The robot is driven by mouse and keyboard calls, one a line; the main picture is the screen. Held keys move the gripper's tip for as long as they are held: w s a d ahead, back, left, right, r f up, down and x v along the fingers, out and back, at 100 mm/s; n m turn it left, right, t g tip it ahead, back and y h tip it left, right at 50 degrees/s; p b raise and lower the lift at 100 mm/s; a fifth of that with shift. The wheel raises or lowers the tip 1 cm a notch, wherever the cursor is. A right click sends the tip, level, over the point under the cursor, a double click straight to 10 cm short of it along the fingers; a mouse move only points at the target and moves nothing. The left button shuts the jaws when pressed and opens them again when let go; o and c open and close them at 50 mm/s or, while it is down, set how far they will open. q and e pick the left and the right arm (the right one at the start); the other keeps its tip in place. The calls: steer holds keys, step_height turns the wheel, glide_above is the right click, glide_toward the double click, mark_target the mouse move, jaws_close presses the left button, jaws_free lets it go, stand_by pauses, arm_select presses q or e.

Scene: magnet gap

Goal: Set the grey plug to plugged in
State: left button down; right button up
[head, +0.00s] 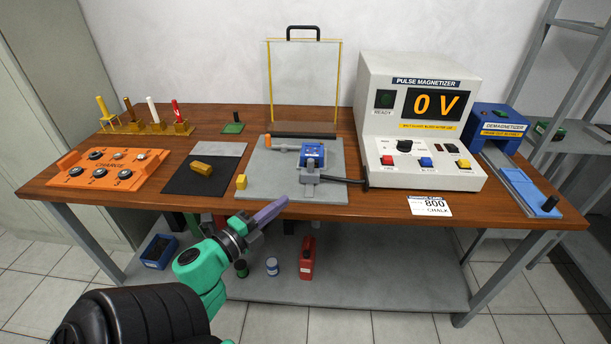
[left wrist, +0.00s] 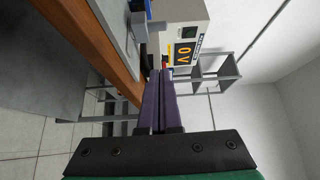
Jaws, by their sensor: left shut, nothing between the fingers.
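The grey plug (head: 309,177) is a small grey block on the grey plate (head: 270,190), at the near side of a blue fixture (head: 313,155). A black cable (head: 345,181) runs from it to the pulse magnetizer (head: 422,120). I cannot tell whether it is seated or pulled back. My left gripper (head: 284,202) is in front of the table's front edge, to the left of and nearer than the plug, with a gap between. Its purple fingers (left wrist: 161,76) are shut and empty in the left wrist view. My right gripper is not in view.
An orange charge tray (head: 110,187) and a dark mat (head: 190,180) with a yellow block lie to the left. A clear upright shield (head: 304,85) stands behind. A blue demagnetizer (head: 497,125) is at right.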

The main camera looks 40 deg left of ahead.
arm_select(q)
steer(key=p, duration=0.2)
glide_toward(305, 173)
steer(key=w+d, duration=0.1)
steer(key=w+d+r, duration=0.1)
steer(key=w+d, duration=0.1)
steer(key=w+d+r, duration=0.1)
steer(key=w, duration=0.1)
steer(key=shift+d+r, duration=0.2)
steer(key=shift+d, duration=0.2)
steer(key=shift+w+a, duration=0.95)
steer(key=shift+a, duration=0.1)
steer(key=shift+w+a+f, duration=0.15)
steer(key=shift+w+a, duration=0.15)
steer(key=shift+a, duration=0.1)
steer(key=w+a+b, duration=0.1)
steer(key=w+a, duration=0.1)
steer(key=shift+w+a, duration=0.1)
steer(key=shift+w, duration=0.3)
steer(key=shift+s, duration=0.1)
